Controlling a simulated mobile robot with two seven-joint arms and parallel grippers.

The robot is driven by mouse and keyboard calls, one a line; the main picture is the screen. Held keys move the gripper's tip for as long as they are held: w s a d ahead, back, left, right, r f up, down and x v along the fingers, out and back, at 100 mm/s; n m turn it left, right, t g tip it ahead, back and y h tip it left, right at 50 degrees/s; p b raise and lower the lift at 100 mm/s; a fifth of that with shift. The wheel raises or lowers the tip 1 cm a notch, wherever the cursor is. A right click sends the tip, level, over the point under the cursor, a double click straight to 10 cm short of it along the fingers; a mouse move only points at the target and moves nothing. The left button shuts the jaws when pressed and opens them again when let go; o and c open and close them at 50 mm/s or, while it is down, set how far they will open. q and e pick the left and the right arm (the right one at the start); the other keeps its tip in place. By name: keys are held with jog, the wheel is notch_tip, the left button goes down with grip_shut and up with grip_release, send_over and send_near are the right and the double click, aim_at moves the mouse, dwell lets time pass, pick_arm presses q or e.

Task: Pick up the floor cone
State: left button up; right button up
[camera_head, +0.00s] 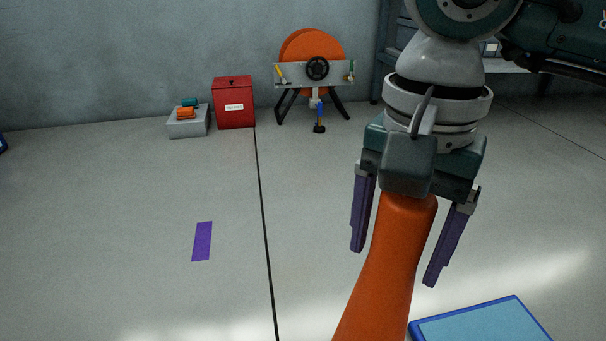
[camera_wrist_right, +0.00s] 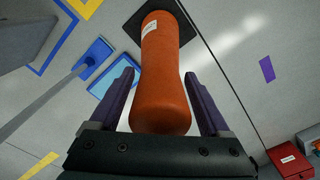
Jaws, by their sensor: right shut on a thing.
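The orange floor cone (camera_head: 375,310) stands at the lower middle right of the head view, its lower part cut off by the frame edge. My right gripper (camera_head: 393,267) reaches down over its top, with one purple finger on each side, and is shut on it. In the right wrist view the cone (camera_wrist_right: 160,90) runs away from the right gripper (camera_wrist_right: 159,73), between its fingers, to a dark square base (camera_wrist_right: 131,25). I cannot tell whether the base touches the floor. My left gripper is not in view.
A light-blue panel with a blue rim (camera_head: 480,325) lies near the cone. A purple strip (camera_head: 202,241) marks the floor. A red box (camera_head: 234,103), a grey box (camera_head: 188,125) and an orange reel on a stand (camera_head: 313,65) are by the back wall. The middle-left floor is clear.

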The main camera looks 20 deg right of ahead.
grip_shut()
jog(key=shift+r, duration=0.1)
